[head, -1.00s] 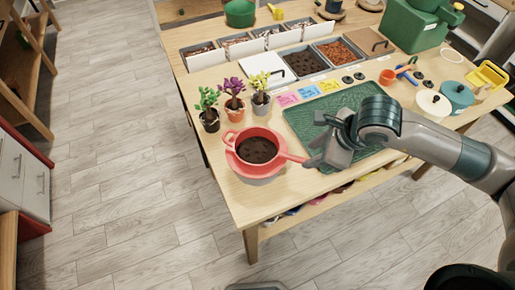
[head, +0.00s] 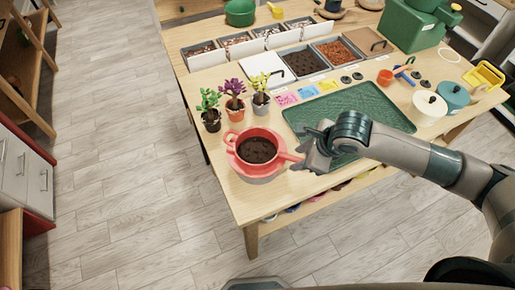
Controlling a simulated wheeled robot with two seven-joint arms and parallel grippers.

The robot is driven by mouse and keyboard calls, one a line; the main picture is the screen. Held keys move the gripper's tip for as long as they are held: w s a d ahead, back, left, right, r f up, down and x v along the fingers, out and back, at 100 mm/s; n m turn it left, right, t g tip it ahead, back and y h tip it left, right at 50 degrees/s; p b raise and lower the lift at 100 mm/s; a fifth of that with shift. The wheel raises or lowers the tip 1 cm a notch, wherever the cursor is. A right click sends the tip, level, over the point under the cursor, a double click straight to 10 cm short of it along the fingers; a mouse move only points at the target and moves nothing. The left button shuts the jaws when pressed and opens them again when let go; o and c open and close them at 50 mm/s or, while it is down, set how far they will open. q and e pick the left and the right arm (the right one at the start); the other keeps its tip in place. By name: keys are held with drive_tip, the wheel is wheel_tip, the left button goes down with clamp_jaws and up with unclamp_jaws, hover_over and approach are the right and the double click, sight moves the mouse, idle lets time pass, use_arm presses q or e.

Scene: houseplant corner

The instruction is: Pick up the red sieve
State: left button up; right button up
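The red sieve (head: 244,137), with dark soil (head: 257,150) inside, sits on a pink-red bowl or saucer (head: 258,178) near the table's front left corner. Its handle (head: 289,156) points right, toward my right gripper (head: 304,161). The gripper's fingers are at the end of the handle and overlap it in the picture. Whether they are closed on it or only around or beside it is too small to tell. My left gripper is not in view.
Three small potted plants (head: 235,111) stand just behind the sieve. A green mat (head: 370,100) lies to the right, under my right arm. Lidded pots (head: 430,106) stand farther right, with trays of soil (head: 305,63) behind. The table's front edge is close to the sieve.

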drive_tip(key=shift+p+x, duration=0.5)
drive_tip(key=shift+x, duration=0.95)
drive_tip(key=shift+a, duration=0.1)
drive_tip(key=shift+w+r, duration=0.1)
clamp_jaws()
